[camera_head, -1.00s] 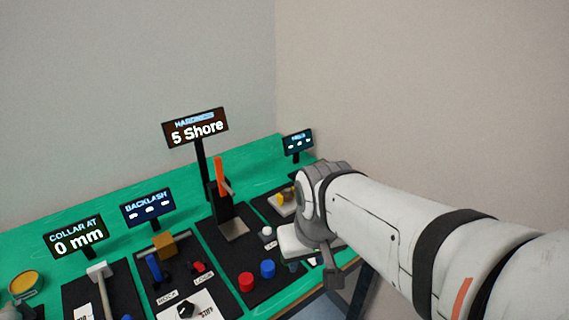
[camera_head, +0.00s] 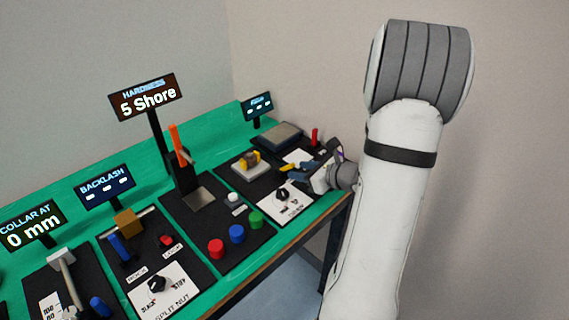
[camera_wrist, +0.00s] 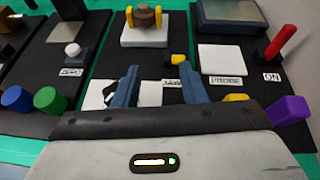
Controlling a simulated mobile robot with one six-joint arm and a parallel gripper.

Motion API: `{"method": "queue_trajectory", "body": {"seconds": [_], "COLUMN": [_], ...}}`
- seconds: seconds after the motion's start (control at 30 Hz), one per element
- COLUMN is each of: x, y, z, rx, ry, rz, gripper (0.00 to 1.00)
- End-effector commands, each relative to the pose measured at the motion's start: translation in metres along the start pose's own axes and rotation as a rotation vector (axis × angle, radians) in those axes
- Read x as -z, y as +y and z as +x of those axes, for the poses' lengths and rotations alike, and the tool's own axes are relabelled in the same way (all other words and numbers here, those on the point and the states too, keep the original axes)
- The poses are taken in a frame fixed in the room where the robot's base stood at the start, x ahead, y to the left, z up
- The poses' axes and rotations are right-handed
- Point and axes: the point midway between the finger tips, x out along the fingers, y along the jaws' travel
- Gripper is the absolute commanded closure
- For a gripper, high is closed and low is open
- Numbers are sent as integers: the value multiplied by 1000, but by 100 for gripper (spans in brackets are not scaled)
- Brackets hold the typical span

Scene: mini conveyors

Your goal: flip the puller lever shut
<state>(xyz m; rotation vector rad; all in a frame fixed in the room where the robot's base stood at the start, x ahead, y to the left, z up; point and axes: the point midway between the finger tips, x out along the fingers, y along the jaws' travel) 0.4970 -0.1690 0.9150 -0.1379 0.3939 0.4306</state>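No label reading "puller" is legible, so I cannot tell for sure which lever it is. A red upright lever (camera_head: 314,138) stands at the far right of the bench; it shows in the wrist view (camera_wrist: 280,42), tilted, by an "ON" label. An orange lever (camera_head: 178,143) rises from the hardness stand. A small yellow piece (camera_wrist: 178,59) shows just beyond my right finger. My gripper (camera_wrist: 158,78) is open, its two blue-grey fingers apart with nothing gripped. It is over the right-hand panel, near a white card with a black knob (camera_head: 282,194).
A brown part between yellow jaws (camera_head: 249,163) sits on a white block. A grey-topped box (camera_head: 281,134) stands behind. Red (camera_head: 216,248), blue (camera_head: 237,233) and green (camera_head: 256,219) buttons line the front. Purple (camera_wrist: 289,109) and yellow pieces show close beside my gripper.

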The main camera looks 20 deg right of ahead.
Motion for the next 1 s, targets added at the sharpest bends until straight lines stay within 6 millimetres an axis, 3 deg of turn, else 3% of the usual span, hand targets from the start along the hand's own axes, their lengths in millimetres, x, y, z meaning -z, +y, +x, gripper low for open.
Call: {"method": "queue_trajectory", "body": {"seconds": [0.17,0.6,1.0], "x": [11,10,10], "y": [-20,-24,-25], "z": [2,65,74], "rx": [69,69,71], "ry": [-17,-16,-16], "rz": [86,83,82], "gripper": [62,62,62]}}
